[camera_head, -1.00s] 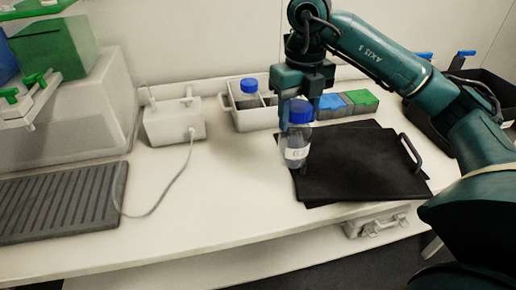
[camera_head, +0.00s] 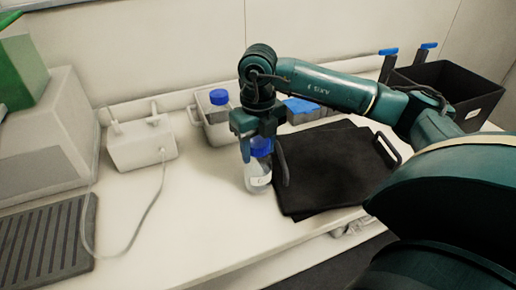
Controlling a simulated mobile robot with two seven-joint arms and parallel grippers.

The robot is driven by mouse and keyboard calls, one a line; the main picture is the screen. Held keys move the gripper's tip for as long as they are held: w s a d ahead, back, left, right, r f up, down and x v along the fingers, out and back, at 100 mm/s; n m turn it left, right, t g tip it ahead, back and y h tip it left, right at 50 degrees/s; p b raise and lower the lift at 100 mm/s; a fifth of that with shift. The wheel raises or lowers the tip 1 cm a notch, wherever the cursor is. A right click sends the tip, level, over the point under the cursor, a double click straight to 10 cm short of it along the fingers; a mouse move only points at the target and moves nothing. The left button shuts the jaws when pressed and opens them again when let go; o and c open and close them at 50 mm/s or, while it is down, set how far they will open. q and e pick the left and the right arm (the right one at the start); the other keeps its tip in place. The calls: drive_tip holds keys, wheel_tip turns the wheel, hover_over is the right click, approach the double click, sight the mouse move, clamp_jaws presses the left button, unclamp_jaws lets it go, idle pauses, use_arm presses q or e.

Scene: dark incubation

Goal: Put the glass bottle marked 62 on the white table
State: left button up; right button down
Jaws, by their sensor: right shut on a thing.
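A clear glass bottle (camera_head: 257,181) with a blue cap and a white label is upright over the white table (camera_head: 205,215), just left of the black mat. The number on the label is too small to read now. My right gripper (camera_head: 262,150) is shut on the bottle near its blue cap, from above. I cannot tell whether the bottle's base touches the table. My left gripper is not in view.
A black mat or case with a handle (camera_head: 330,175) lies right of the bottle. Behind stand a white caddy (camera_head: 215,131) with another blue-capped bottle (camera_head: 219,97) and a white corded device (camera_head: 142,145). A ribbed dark tray (camera_head: 45,245) lies front left. The table left of the bottle is clear.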

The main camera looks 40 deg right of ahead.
drive_tip(key=shift+f, duration=0.35)
drive_tip(key=shift+f, duration=0.25)
drive_tip(key=c, duration=0.7)
unclamp_jaws()
drive_tip(key=shift+r, duration=0.1)
drive_tip(key=shift+r, duration=0.6)
wheel_tip(320, 180, up, 11)
drive_tip(key=shift+r+p, duration=0.1)
drive_tip(key=shift+p, duration=0.2)
